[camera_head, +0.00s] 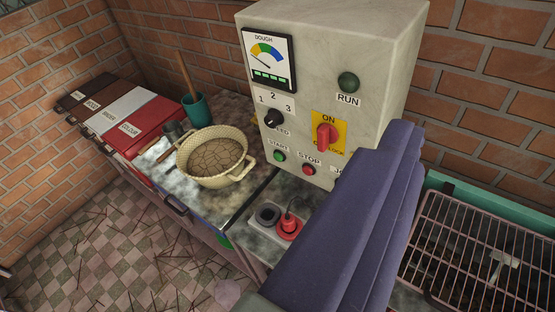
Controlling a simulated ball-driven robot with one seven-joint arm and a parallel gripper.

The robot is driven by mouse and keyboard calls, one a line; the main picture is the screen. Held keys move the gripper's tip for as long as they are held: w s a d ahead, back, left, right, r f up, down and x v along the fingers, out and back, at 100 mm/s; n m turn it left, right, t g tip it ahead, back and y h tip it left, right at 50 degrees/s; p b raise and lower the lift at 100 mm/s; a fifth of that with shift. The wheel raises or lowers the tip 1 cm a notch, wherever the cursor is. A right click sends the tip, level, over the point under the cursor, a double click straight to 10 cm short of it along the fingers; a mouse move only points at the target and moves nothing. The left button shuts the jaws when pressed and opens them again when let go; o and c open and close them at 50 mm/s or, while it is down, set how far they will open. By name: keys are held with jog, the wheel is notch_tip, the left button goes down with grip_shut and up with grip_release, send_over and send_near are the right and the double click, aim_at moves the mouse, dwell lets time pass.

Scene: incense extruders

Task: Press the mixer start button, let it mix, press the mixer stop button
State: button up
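The grey mixer control box (308,60) stands at the centre. Its green START button (279,156) and red STOP button (309,170) are both in clear sight on the lower front. A RUN lamp (348,82) above looks dark green, not bright. The DOUGH gauge (268,58) shows its needle toward the left. My gripper (398,145), dark purple, fills the lower right foreground and rises past the box's right side. It covers part of the label right of STOP. Its two long parts lie close together, and whether they are shut is unclear. No contact with either button shows.
A red switch (326,137) on a yellow plate points to ON. A black speed knob (273,119) sits left of it. A cream basin (212,178) is at left; a wire rack (480,255) is at right.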

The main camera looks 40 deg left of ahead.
grip_shut()
dwell(0.3)
dwell(1.4)
